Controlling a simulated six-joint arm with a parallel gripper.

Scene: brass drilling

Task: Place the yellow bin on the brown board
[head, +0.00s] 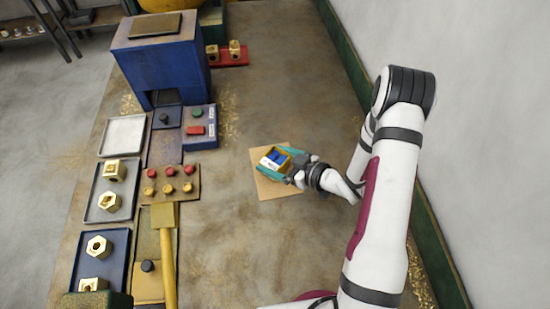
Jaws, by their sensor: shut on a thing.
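The yellow bin (284,151) is small, with blue and white contents inside. It is over the brown board (272,190), a flat light-brown sheet lying on the table. My gripper (281,161) reaches in from the right, and its teal fingers are shut on the bin. The fingers and bin cover the middle of the board. I cannot tell from this view whether the bin touches the board or hangs a little above it.
A blue machine (160,60) stands at the back left, with a button box (200,127) before it. Trays with brass parts (104,190), a board of red and yellow knobs (170,183) and a yellow-handled tool (167,255) lie left. A red rack (229,54) is behind. Table around the board is clear.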

